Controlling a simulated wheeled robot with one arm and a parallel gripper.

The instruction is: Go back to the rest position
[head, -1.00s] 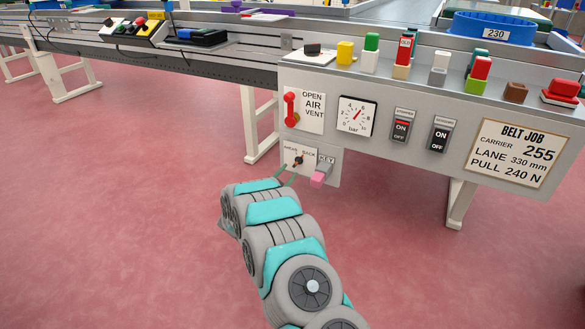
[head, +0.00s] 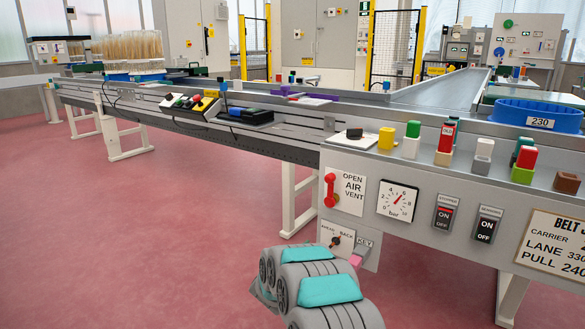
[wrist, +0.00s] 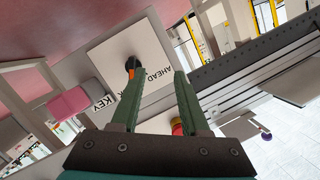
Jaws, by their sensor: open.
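My gripper (wrist: 158,76) shows in the wrist view with its two green fingers apart and nothing between them. It faces a white plate (wrist: 105,60) marked AHEAD, which bears a black selector knob (wrist: 131,62) with an orange mark. The left fingertip appears close to the knob; I cannot tell whether it touches. In the head view the knob (head: 337,240) sits on the panel between AHEAD and BACK, just above my arm. My fingers are hidden there behind my grey and turquoise arm links.
A pink key (head: 357,258) sticks out right of the knob; it also shows in the wrist view (wrist: 70,103). Above are a red air lever (head: 330,190), a gauge (head: 397,201) and two switches. Coloured blocks and a blue ring (head: 535,114) stand on top. The red floor at left is clear.

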